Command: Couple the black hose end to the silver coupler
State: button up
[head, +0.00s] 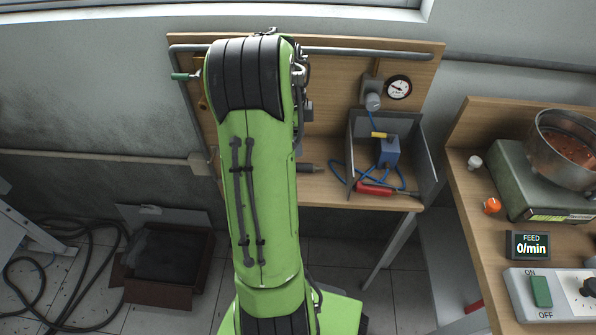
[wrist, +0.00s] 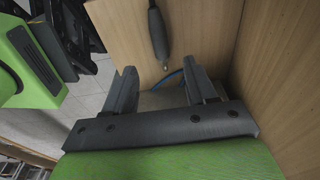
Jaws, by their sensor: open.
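A black hose end (wrist: 158,35) with a small silver tip lies on the wood in the wrist view. A dark piece that looks like it lies on the bench just right of my arm in the head view (head: 308,168). My gripper (wrist: 163,82) is open and empty, its two fingers apart just short of the silver tip. In the head view my green arm hides the gripper. A silver-grey fitting (head: 373,101) with a blue hose below it sits on the back panel left of the gauge; I cannot tell whether it is the silver coupler.
A gauge (head: 398,87) is on the back panel. A second table (head: 480,225) with a pot (head: 541,145) stands at right.

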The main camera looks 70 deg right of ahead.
aim_at(303, 165)
jog(key=f+b, duration=0.1)
jog(key=f, duration=0.2)
jog(key=s+f+b, duration=0.1)
jog(key=f, duration=0.2)
jog(key=f+b, duration=0.1)
jog(key=f, duration=0.2)
jog(key=shift+s+d+f, duration=0.15)
jog(key=shift+s+f, duration=0.05)
jog(key=shift+f, duration=0.05)
jog(key=shift+r, duration=0.15)
grip_shut()
